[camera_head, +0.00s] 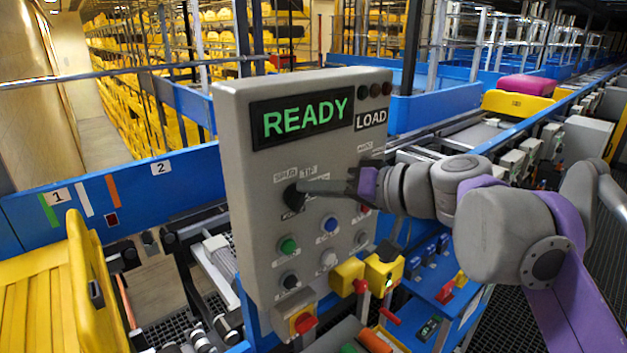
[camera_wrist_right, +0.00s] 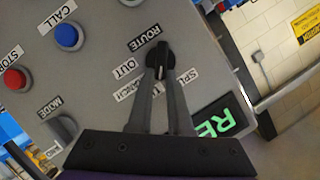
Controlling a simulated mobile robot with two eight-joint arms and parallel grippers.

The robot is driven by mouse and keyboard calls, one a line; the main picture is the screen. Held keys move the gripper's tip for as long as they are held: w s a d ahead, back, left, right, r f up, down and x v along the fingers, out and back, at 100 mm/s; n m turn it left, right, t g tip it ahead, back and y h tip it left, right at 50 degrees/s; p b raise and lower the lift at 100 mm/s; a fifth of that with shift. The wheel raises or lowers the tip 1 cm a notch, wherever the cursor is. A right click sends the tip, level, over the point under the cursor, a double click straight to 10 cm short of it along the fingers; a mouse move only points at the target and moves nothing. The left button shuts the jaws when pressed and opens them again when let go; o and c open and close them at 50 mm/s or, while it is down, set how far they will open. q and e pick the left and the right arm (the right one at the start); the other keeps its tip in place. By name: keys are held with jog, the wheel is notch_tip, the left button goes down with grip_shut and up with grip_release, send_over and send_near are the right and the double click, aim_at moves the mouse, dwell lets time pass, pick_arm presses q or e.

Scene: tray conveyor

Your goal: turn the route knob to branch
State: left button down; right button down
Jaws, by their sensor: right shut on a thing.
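The control panel (camera_head: 258,222) is a grey box with a green READY display (camera_head: 307,120) and a LOAD sign beside it. The black route knob (camera_head: 291,198) is on the left of its front face. In the right wrist view the knob (camera_wrist_right: 161,55) has a ROUTE label (camera_wrist_right: 144,40) beside it and other labels partly covered by my fingers. My right gripper (camera_head: 300,188) reaches in from the right, its fingers (camera_wrist_right: 161,77) shut on the knob. Its exact pointer direction is hard to tell. My left gripper is out of view.
Green (camera_head: 288,245), blue (camera_head: 329,225) and white (camera_head: 328,259) buttons sit below the knob. Yellow boxes (camera_head: 383,272) and a red switch (camera_head: 304,322) stick out underneath. A yellow crate (camera_head: 97,280) stands at lower left. The conveyor runs behind the panel.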

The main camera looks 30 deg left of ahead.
jog(key=m+y, duration=0.1)
jog(key=m, duration=0.1)
jog(key=f+m+g, duration=0.1)
jog(key=m, duration=0.1)
jog(key=w+m+y, duration=0.1)
jog(key=m, duration=0.1)
jog(key=shift+d+f+g+y, duration=0.2)
jog(key=shift+f+g+y, duration=0.1)
jog(key=shift+g, duration=0.1)
dwell(0.3)
jog(key=c, duration=0.8)
grip_release()
jog(key=shift+c, duration=0.2)
jog(key=d+b, duration=0.1)
jog(key=d, duration=0.9)
jog(key=shift+d+r, duration=0.35)
jog(key=shift+d, duration=0.05)
